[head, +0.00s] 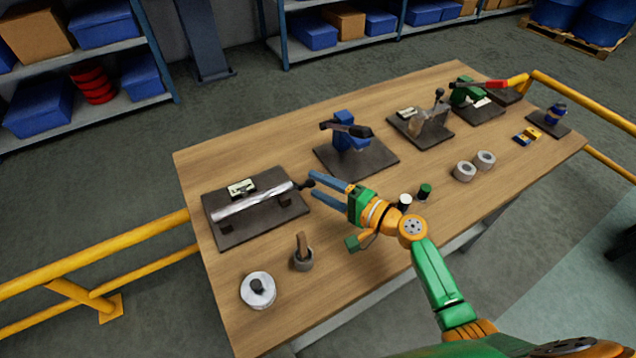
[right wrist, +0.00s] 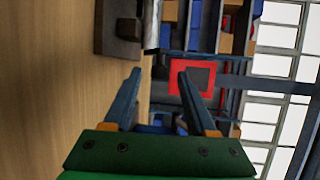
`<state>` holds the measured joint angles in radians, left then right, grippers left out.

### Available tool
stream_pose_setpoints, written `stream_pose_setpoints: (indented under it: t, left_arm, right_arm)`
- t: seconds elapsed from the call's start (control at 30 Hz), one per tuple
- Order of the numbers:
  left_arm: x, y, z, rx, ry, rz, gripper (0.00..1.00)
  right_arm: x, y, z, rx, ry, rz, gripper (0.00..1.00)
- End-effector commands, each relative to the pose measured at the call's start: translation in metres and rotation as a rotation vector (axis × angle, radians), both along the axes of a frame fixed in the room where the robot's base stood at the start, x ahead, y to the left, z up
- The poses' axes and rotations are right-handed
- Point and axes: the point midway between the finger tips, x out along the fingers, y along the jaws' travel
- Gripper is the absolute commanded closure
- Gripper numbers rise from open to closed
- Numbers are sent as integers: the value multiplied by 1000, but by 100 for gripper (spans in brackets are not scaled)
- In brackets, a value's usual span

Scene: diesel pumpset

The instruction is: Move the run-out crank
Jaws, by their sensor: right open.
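A silver shaft (head: 253,201) lies across two dark supports on a dark plate (head: 232,235) at the table's left. A short crank with a dark knob (head: 306,183) is at the shaft's right end; I take it as the run-out crank. My right gripper (head: 314,183) is open, its two blue-grey fingers pointing left toward the knob. The knob appears at or just beyond the fingertips; contact is not clear. My left gripper is not in view.
A blue fixture with a dark handle (head: 345,130) stands behind my right gripper. A cup with a wooden-handled tool (head: 303,258) and a pale disc (head: 257,290) stand at front left. Yellow rails (head: 95,243) flank the table.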

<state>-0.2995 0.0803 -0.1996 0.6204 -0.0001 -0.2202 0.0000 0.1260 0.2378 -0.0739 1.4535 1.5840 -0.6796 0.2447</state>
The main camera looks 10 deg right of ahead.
Motion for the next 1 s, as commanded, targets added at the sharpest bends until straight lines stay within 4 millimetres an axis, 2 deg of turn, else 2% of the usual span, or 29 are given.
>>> stream_pose_setpoints:
  t: [0.27,0.37,0.5,0.77,0.87,1.0]
  left_arm:
    - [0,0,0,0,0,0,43]
    - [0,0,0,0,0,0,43]
    - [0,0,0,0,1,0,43]
    - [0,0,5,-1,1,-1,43]
    - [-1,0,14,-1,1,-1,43]
    - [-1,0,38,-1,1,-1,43]
  right_arm:
    - [5,5,-2,-3,0,2,43]
    - [5,5,-2,-3,0,2,65]
    - [5,5,-2,-4,-1,2,100]
    - [5,4,1,-8,6,2,100]
    - [6,5,6,-14,29,2,100]
    - [8,5,14,-36,92,2,100]
